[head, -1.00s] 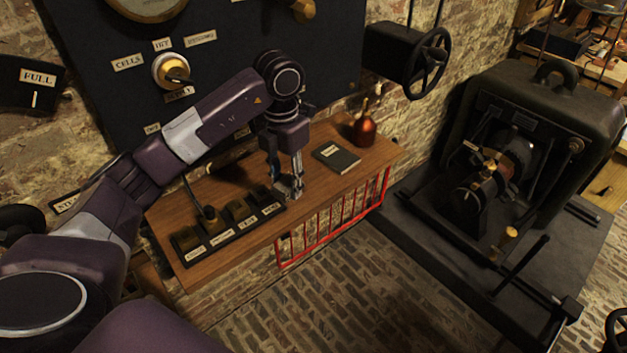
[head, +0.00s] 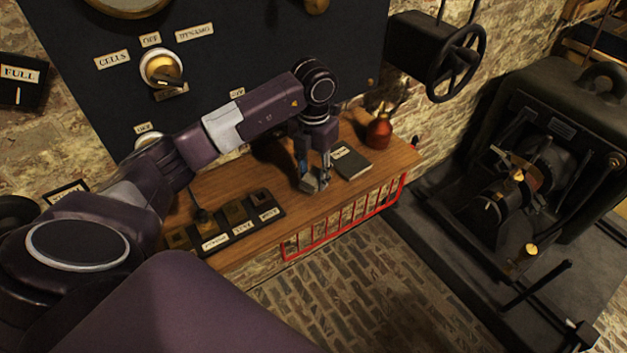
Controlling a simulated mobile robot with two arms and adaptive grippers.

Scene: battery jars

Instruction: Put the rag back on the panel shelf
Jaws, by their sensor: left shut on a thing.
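The panel shelf (head: 225,186) is a brown wooden ledge below the dark panel on the brick wall. My left gripper (head: 314,181) points down over the shelf, between the labelled block tray and the dark book. It is shut on a small grey thing that looks like the rag (head: 311,185), at or just above the wood; I cannot tell whether it touches. The fingers partly hide the rag. My right gripper is not in view.
The dark book (head: 351,162) lies just right of the gripper, with a red-copper can (head: 379,132) beyond it. The block tray (head: 236,229) is on the left. A red rail (head: 345,218) runs along the shelf front. The dynamo (head: 520,185) stands at right.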

